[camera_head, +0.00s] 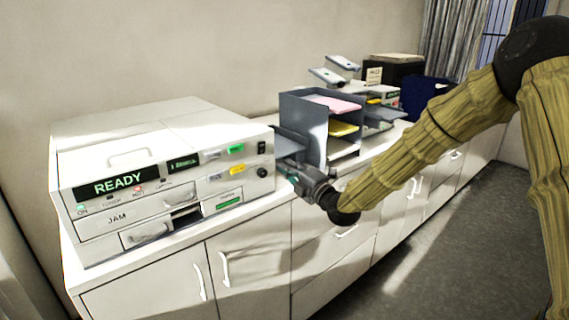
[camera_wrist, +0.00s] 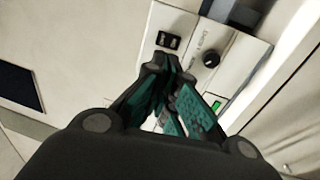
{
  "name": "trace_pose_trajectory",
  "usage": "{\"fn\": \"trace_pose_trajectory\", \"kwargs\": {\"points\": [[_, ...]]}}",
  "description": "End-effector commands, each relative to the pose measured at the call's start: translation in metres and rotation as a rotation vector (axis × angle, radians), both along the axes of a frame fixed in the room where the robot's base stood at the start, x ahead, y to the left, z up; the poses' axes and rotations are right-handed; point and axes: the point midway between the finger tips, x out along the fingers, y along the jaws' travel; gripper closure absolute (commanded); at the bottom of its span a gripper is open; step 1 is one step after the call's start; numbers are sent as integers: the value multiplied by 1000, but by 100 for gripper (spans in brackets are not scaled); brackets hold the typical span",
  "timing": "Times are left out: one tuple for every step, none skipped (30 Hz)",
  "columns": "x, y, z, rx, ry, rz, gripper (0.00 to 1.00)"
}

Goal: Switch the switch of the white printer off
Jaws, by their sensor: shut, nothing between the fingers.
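The white printer (camera_head: 150,150) stands on the left end of the white counter, with a lit READY display on its front. A small black switch (camera_head: 261,147) sits at the right of its front panel, above a round black knob (camera_head: 262,171). In the wrist view the switch (camera_wrist: 168,40) lies just beyond my fingertips, with the knob (camera_wrist: 211,58) to its right. My gripper (camera_head: 284,166) is shut and empty, close to the right side of the front panel. It also shows in the wrist view (camera_wrist: 167,62). Contact with the switch and its position cannot be told.
A grey paper tray stack (camera_head: 307,123) with coloured sheets stands right of the printer. Other devices and a dark blue box (camera_head: 421,96) stand farther back. Cabinet doors with handles lie below the counter (camera_head: 250,209); the grey floor at right is clear.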

Motion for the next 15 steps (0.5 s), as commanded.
{"fn": "trace_pose_trajectory", "kwargs": {"points": [[6,4,4,0,0,0,100],[10,7,5,0,0,0,100],[15,11,6,0,1,0,100],[19,13,7,1,1,0,100],[23,16,7,1,1,-1,100],[27,20,7,1,1,0,100],[31,22,9,1,1,0,100],[35,25,9,1,1,0,100],[40,29,9,0,1,0,100],[43,31,10,0,1,0,100],[47,34,11,1,1,0,100],[51,38,12,1,0,1,100],[55,40,12,0,1,0,100],[58,43,13,0,1,0,100],[63,46,14,1,1,0,100]]}}
